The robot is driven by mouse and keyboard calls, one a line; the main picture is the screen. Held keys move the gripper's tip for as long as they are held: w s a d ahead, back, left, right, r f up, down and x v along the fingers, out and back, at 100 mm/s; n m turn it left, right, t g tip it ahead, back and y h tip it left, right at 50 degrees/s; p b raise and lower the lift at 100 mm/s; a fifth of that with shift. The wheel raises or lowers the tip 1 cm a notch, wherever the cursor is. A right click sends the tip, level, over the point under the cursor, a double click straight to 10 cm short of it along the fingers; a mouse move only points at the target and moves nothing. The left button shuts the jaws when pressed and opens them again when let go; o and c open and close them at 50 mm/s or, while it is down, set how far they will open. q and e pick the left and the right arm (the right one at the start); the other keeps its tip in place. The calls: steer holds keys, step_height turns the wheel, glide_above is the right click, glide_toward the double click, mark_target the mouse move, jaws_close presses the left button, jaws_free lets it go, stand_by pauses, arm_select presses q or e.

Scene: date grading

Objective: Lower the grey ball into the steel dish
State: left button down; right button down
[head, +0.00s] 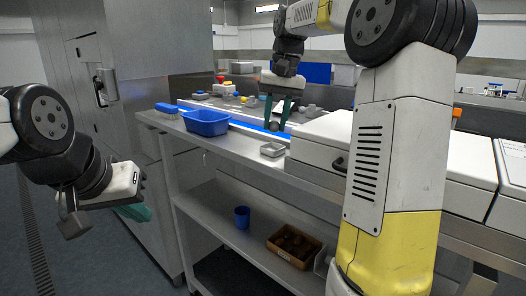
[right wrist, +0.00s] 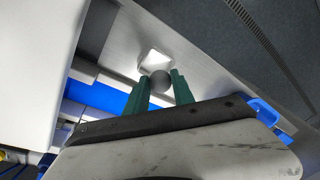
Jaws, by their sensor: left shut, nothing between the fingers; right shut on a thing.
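My right gripper (head: 275,122) is shut on the grey ball (head: 274,127), with its green fingers pointing down above the steel bench. In the right wrist view the grey ball (right wrist: 161,82) sits between the green fingertips (right wrist: 161,88). The steel dish (head: 272,149) is a small square dish on the bench, below and nearer than the ball in the head view. In the right wrist view the dish (right wrist: 154,60) shows just beyond the ball, which overlaps its edge. The ball is apart from the dish. My left gripper (head: 136,212) is shut and empty, off the bench at the left.
A blue bin (head: 206,122) stands on the bench left of the dish. A white machine housing (head: 318,143) stands close on the right. A blue belt strip (head: 258,127) runs behind. The lower shelf holds a blue cup (head: 242,217) and a brown crate (head: 294,246).

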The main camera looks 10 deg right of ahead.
glide_above(273, 149)
steer(key=s, duration=0.2)
steer(key=shift+f, duration=2.2)
stand_by(0.4)
steer(key=c, duration=1)
jaws_free()
